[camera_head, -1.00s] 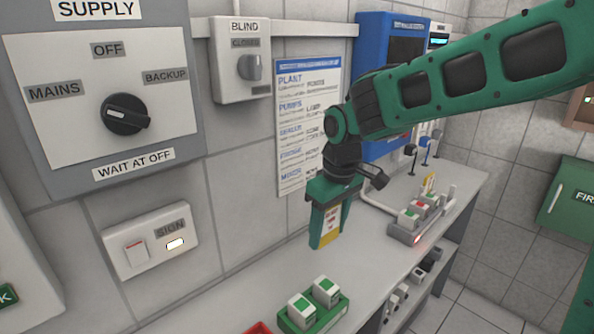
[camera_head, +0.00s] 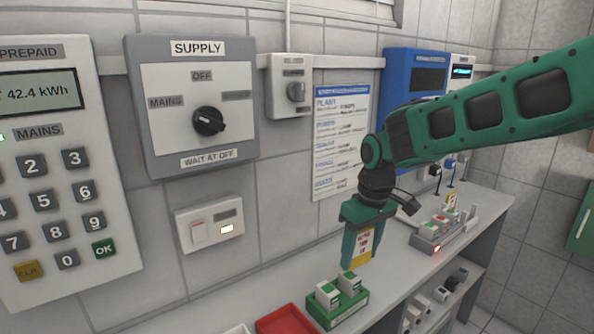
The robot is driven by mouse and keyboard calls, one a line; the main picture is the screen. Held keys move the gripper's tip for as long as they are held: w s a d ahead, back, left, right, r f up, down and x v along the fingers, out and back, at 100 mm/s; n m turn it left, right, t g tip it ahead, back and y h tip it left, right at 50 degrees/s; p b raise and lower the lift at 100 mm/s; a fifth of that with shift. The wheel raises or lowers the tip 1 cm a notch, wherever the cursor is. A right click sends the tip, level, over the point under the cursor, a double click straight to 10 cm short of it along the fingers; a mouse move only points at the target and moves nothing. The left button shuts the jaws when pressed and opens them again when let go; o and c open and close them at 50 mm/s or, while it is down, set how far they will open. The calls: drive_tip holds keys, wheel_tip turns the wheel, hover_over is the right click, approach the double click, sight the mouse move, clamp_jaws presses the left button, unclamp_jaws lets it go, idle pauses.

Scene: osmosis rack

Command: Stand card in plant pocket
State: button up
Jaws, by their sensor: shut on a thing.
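The card hangs above the bench and, in the picture, just above the green holder (camera_head: 350,313). That holder carries two white blocks with green marks. I cannot tell a gap or contact between card and blocks. No pocket labelled plant is readable.
A red tray (camera_head: 290,322) sits left of the green holder. The wall carries a prepaid keypad (camera_head: 50,170), a supply switch (camera_head: 208,121), a sign switch (camera_head: 210,228), a printed list (camera_head: 340,135) and a blue box (camera_head: 415,75).

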drive_tip(key=w+d+f+m, duration=0.1)
drive_tip(key=w+d+m, duration=0.1)
drive_tip(key=w+d, duration=0.3)
drive_tip(key=w+d+f+m, duration=0.2)
drive_tip(key=w+d, duration=0.3)
drive_tip(key=w, duration=0.5)
drive_tip(key=w+d+f+m, duration=0.1)
drive_tip(key=w+d+m, duration=0.1)
drive_tip(key=w+d, duration=0.3)
drive_tip(key=shift+w+d+f+m+h, duration=0.15)
drive_tip(key=shift+w+h, duration=0.05)
drive_tip(key=shift+w, duration=0.45)
drive_tip(key=shift+w+d+f+m+h, duration=0.1)
drive_tip(key=shift+w+d+m+h, duration=0.1)
drive_tip(key=shift+w, duration=0.4)
drive_tip(key=s+m, duration=0.1)
drive_tip(key=s, duration=0.2)
drive_tip(key=s+f+m, duration=0.1)
drive_tip(key=s, duration=0.2)
drive_tip(key=s+f+m, duration=0.1)
drive_tip(key=s, duration=0.3)
drive_tip(key=shift+s+f, duration=0.1)
drive_tip(key=shift+f, duration=0.15)
